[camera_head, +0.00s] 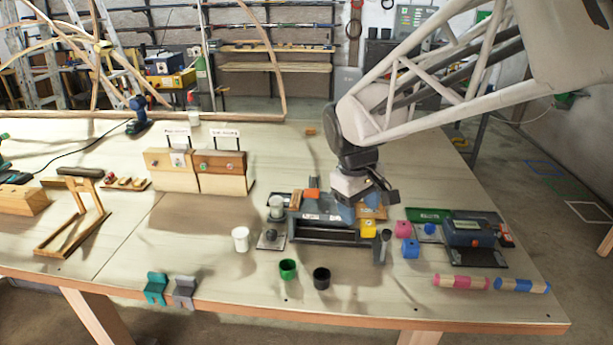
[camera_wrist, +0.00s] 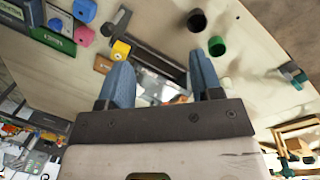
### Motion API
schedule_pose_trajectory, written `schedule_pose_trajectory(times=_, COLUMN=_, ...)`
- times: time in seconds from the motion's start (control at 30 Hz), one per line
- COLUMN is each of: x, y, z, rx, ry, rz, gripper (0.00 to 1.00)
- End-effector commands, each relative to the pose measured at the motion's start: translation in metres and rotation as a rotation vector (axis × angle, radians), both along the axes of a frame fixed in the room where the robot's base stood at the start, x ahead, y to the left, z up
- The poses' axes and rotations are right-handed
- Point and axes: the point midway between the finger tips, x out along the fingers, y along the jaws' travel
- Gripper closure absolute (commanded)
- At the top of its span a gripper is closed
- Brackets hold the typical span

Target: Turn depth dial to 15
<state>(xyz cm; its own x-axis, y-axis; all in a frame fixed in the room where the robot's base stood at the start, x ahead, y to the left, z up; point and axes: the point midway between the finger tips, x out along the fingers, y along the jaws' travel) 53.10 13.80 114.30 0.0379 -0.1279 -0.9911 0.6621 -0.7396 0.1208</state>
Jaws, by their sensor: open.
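My gripper (camera_head: 352,210) is open above the dark bench machine (camera_head: 320,237) on the table. In the wrist view its two blue fingers (camera_wrist: 162,68) stand apart, with the machine's dark slot and grey bed (camera_wrist: 150,85) seen between them. A yellow block (camera_head: 368,228) with a round face sits at the machine's right end; it also shows in the wrist view (camera_wrist: 121,50), just outside one finger. I cannot tell whether this is the depth dial, and no scale or number is readable. The fingers and arm hide part of the machine.
A green cup (camera_head: 288,270) and a black cup (camera_head: 321,279) stand in front of the machine, a white cup (camera_head: 240,239) to its left. Pink and blue pieces (camera_head: 403,229) and a blue-grey device (camera_head: 470,232) lie to the right. Wooden boxes (camera_head: 196,170) stand behind left.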

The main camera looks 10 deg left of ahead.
Motion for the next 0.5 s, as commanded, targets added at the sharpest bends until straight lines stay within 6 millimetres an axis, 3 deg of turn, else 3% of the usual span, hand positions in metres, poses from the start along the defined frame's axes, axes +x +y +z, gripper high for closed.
schedule_pose_trajectory(times=0.5, x=0.074, y=0.103, z=-0.040, rx=-0.091, ry=0.101, rz=0.309, gripper=0.41)
